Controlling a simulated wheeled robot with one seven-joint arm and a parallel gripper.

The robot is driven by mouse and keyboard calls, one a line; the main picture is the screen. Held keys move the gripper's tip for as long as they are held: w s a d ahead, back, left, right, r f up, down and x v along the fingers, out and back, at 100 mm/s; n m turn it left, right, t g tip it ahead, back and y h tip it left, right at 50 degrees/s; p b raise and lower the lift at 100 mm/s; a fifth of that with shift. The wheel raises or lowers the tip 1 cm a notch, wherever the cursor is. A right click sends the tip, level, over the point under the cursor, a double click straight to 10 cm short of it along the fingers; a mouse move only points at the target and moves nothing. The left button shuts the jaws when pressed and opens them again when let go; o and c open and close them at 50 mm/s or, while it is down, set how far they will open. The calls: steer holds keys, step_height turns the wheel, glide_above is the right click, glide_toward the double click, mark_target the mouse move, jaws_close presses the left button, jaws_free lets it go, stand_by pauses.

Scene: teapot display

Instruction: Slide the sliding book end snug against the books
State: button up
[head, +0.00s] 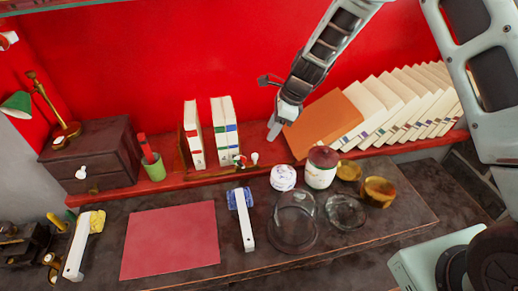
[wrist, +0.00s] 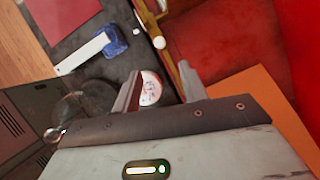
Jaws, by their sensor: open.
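A rack on the red shelf holds several upright white books (head: 222,130). A thin brown upright panel (head: 182,148) stands at its left end. The right end, by a small white knob (head: 254,157), is partly unclear, so I cannot tell for sure which part is the sliding book end. A row of cream books (head: 385,100) leans left on the shelf, with a large orange cover (head: 322,124) at its left end. My gripper (head: 276,128) is open and empty, between the rack and the orange cover. In the wrist view its fingers (wrist: 160,74) are apart with nothing gripped.
A white jar (head: 283,178), a dark-lidded jar (head: 320,168), glass dishes (head: 292,222) and brass bowls (head: 379,191) stand on the desk below my gripper. A green cup (head: 154,168) and small drawers (head: 92,160) are left of the rack. The red shelf right of the rack has free room.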

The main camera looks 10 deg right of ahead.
mark_target(257, 155)
steer(key=p+x, duration=0.2)
steer(key=x, duration=0.9)
steer(key=shift+f+p, duration=0.2)
steer(key=shift+p, duration=0.1)
